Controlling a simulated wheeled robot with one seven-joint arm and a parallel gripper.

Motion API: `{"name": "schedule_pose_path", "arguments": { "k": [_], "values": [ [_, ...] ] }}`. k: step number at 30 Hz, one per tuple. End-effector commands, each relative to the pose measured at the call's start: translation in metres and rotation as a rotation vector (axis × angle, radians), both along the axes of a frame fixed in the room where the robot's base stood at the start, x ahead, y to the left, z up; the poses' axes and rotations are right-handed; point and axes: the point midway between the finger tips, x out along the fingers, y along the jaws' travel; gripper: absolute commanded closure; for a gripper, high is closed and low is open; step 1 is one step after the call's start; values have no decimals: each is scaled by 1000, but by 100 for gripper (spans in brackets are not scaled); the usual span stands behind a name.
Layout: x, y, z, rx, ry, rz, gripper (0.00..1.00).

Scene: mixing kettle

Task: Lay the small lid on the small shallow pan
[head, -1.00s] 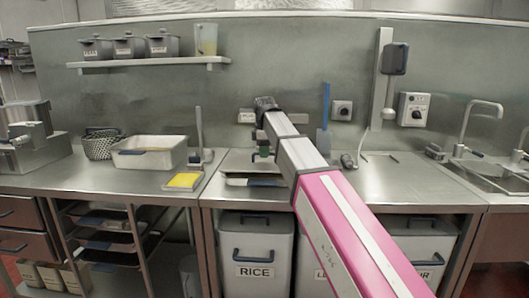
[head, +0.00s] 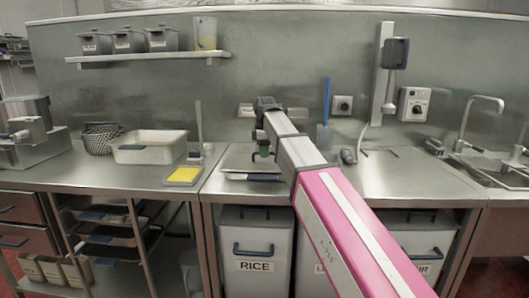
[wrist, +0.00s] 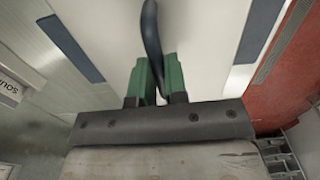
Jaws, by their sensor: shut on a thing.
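My gripper (head: 263,151) hangs over the middle counter in the head view, partly behind my arm. In the wrist view its green fingers (wrist: 159,82) are shut on the dark curved handle of the small lid (wrist: 198,30), whose pale flat surface spreads beyond them. In the head view a low pale shape with a dark blue front strip (head: 264,177) lies below the gripper. It seems to be the small shallow pan, but pan and lid are hard to tell apart. I cannot tell whether the lid touches the pan.
A blue-handled tool (head: 325,120) stands against the back wall. The counter right of my arm (head: 400,180) is mostly clear, up to the sink.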

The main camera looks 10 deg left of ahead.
Motion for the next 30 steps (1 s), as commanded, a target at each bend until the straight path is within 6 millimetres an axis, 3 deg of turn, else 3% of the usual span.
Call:
{"name": "schedule_pose_path", "arguments": {
  "k": [14, 15, 17, 18, 23, 26, 30],
  "values": [
    [0, 0, -3, 0, 0, 0, 100],
    [0, 0, -3, 0, 0, 0, 80],
    [0, 0, -3, 0, 0, 0, 61],
    [0, 0, -3, 0, 0, 0, 57],
    [0, 0, -3, 0, 0, 0, 57],
    [0, 0, -4, 0, 0, 0, 32],
    [0, 0, -4, 0, 0, 0, 32]
  ]
}}
